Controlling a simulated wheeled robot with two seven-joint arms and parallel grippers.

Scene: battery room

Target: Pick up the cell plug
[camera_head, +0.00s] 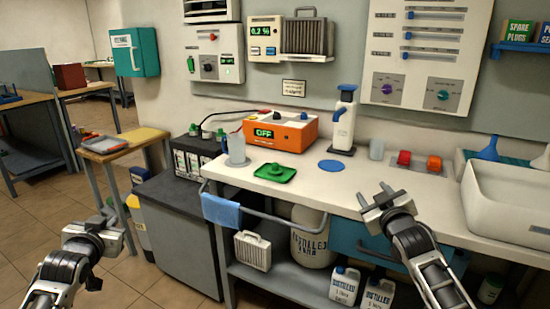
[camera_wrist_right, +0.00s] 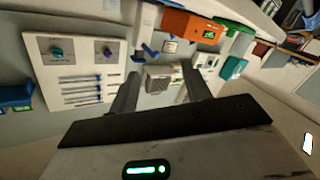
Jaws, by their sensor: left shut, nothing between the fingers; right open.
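A small dark green piece (camera_head: 275,168) lies in a green dish (camera_head: 288,178) on the white bench; it may be the cell plug, but it is too small to be sure. My left gripper (camera_head: 112,224) is shut and empty, low at the left, away from the bench.
An orange charger (camera_head: 283,132) reading OFF stands behind the dish, with a clear beaker (camera_head: 236,148) to its left. A battery (camera_head: 193,156) stands left of the bench. A blue disc (camera_head: 331,165), a white dispenser (camera_head: 343,125) and a white sink (camera_head: 505,205) are to the right.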

